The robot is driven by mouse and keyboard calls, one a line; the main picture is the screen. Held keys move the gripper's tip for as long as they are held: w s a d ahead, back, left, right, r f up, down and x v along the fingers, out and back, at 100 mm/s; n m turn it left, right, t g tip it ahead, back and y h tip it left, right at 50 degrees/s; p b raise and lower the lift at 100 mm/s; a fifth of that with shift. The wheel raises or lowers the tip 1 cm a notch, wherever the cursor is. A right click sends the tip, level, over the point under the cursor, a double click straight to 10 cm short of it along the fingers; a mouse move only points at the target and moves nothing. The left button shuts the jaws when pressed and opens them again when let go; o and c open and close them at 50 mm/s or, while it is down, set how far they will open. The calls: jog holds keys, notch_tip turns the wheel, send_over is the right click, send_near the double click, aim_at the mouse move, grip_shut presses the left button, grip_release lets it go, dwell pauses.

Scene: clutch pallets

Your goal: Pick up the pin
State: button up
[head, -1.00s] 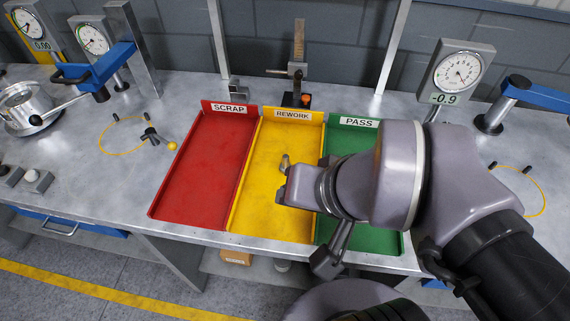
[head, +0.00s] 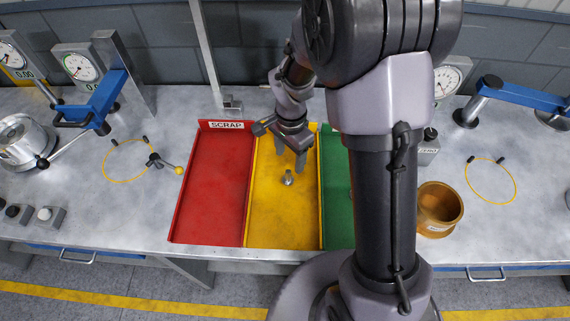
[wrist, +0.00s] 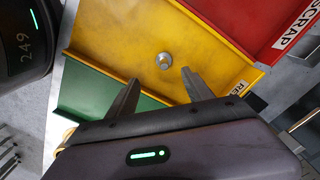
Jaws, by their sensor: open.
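The pin (head: 288,178) is a small grey metal piece standing in the yellow REWORK tray (head: 265,225). In the wrist view the pin (wrist: 164,61) looks like a round metal disc seen nearly end-on, with bare yellow floor around it. My gripper (head: 291,163) is over the yellow tray, fingers pointing down, just behind and above the pin. In the wrist view my gripper (wrist: 158,82) has its two fingers spread apart with nothing between them; the pin shows beyond the tips, apart from them.
The red SCRAP tray (head: 208,205) is on the left and the green tray (head: 335,215) on the right, partly hidden by my arm. Low walls divide the trays. A brown cylindrical container (head: 440,208) stands at right. Gauges and blue-armed fixtures stand farther out.

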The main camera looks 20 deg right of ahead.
aim_at(288, 171)
jog(key=f, duration=0.3)
jog(key=f+b, duration=0.1)
jog(key=f, duration=0.3)
jog(key=w+f+b, duration=0.1)
jog(key=f, duration=0.3)
jog(key=shift+f, duration=0.15)
jog(key=shift+s, duration=0.1)
jog(key=shift+c, duration=0.4)
grip_shut()
